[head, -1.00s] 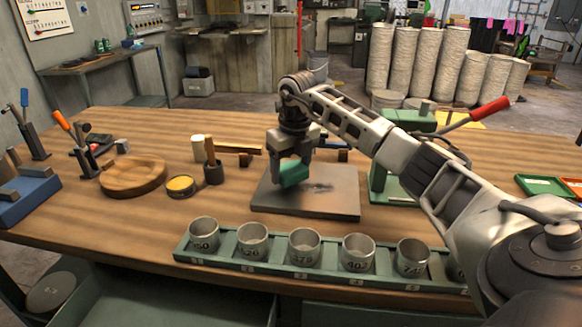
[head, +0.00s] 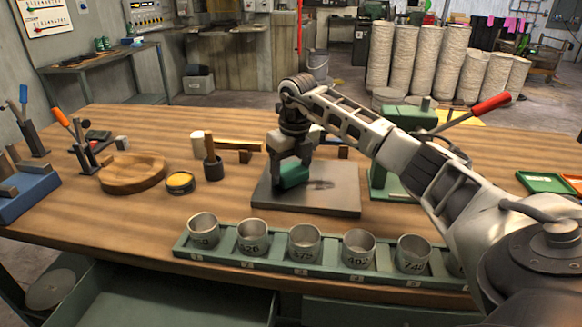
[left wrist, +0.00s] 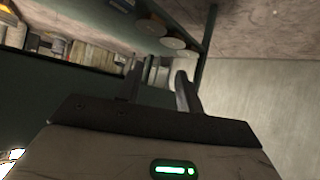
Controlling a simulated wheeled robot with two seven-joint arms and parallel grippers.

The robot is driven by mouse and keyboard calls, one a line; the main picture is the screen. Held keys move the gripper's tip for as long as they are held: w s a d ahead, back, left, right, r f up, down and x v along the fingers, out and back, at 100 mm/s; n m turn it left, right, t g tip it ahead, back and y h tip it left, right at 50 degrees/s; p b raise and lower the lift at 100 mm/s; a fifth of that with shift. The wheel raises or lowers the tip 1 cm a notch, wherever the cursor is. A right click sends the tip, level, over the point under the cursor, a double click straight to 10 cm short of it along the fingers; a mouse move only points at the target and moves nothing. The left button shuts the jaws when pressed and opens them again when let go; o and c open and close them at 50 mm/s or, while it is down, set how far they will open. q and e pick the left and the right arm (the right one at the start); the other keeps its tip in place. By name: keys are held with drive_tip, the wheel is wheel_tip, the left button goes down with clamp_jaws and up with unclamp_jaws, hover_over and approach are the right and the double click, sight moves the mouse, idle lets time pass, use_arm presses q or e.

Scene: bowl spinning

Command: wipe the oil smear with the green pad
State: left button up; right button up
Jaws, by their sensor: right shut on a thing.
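The green pad (head: 293,177) is held in my right gripper (head: 291,168), which is shut on it. The pad is at the left part of a flat grey plate (head: 300,205) on the wooden bench. It is level and low over the plate; I cannot tell for sure whether it touches. The dark oil smear (head: 321,184) lies on the plate just right of the pad. My left gripper (left wrist: 160,92) shows in the left wrist view with its fingers apart and nothing between them. It is not in the head view.
A green rack (head: 225,258) of metal cups lies along the front edge. A green lever press (head: 392,170) stands right of the plate. A yellow tin (head: 180,182), a dark pot (head: 213,170) and a wooden bowl (head: 133,173) are to the left.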

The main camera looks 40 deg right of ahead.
drive_tip(key=shift+f, duration=0.3)
drive_tip(key=shift+s+d, duration=0.1)
